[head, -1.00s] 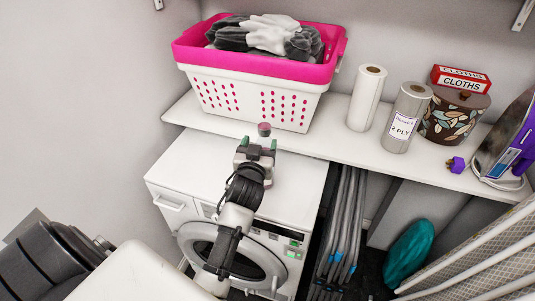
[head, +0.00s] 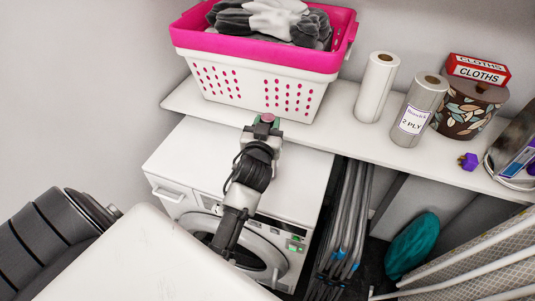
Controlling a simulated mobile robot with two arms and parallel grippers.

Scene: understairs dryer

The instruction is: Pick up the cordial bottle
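The cordial bottle shows only as a small dark reddish cap (head: 267,117) at the back of the white dryer's top, just in front of the shelf. Its body is hidden behind my gripper. My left gripper (head: 266,121) reaches over the dryer top, one green-tipped finger on each side of the cap. The fingers look closed in on the bottle, though the contact itself is hidden. My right gripper is not in view.
A pink-rimmed white laundry basket (head: 262,78) stands on the shelf (head: 335,128) right behind the bottle. Paper rolls (head: 377,87), a patterned tin (head: 462,112) and a cloths box (head: 480,70) stand to the right. The dryer top (head: 200,158) is otherwise clear.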

